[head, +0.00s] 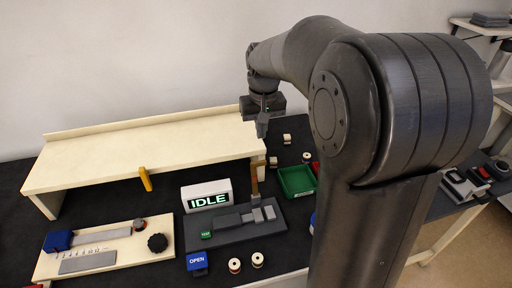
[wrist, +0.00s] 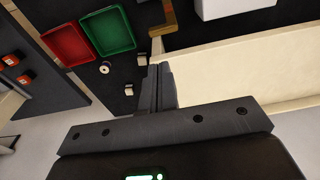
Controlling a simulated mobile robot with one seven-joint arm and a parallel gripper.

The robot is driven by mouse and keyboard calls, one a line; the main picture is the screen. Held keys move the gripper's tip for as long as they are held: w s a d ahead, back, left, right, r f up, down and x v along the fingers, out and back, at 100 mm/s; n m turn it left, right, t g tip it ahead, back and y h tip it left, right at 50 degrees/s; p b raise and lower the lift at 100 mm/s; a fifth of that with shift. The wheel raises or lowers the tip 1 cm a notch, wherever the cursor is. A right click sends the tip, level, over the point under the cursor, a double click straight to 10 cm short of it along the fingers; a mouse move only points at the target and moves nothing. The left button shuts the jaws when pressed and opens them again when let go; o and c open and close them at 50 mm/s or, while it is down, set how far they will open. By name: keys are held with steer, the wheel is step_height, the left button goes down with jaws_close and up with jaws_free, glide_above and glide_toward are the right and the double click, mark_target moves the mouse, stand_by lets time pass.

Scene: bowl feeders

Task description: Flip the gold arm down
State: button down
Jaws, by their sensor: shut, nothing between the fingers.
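The gold arm (head: 255,182) stands upright at the back of a dark grey fixture (head: 228,235), right of the IDLE sign. In the wrist view the gold arm (wrist: 168,20) shows at the top as a bent brown-gold piece, partly cut off by the frame. My gripper (head: 262,130) is above and behind it, near the right end of the cream shelf, apart from the arm. Its fingers (wrist: 160,70) are closed together and empty.
The cream shelf (head: 150,155) is close to my gripper. The white IDLE sign (head: 207,196) stands left of the gold arm. A green tray (head: 297,180) lies to the right, beside a red tray (wrist: 62,42). A yellow handle (head: 145,179) is at the shelf's front.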

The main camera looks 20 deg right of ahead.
steer(key=shift+w+d+f, duration=0.1)
steer(key=shift+w+f, duration=0.2)
steer(key=shift+w, duration=0.15)
steer(key=f, duration=1)
steer(key=shift+w, duration=0.35)
steer(key=shift+s+r, duration=0.1)
steer(key=shift+s, duration=0.05)
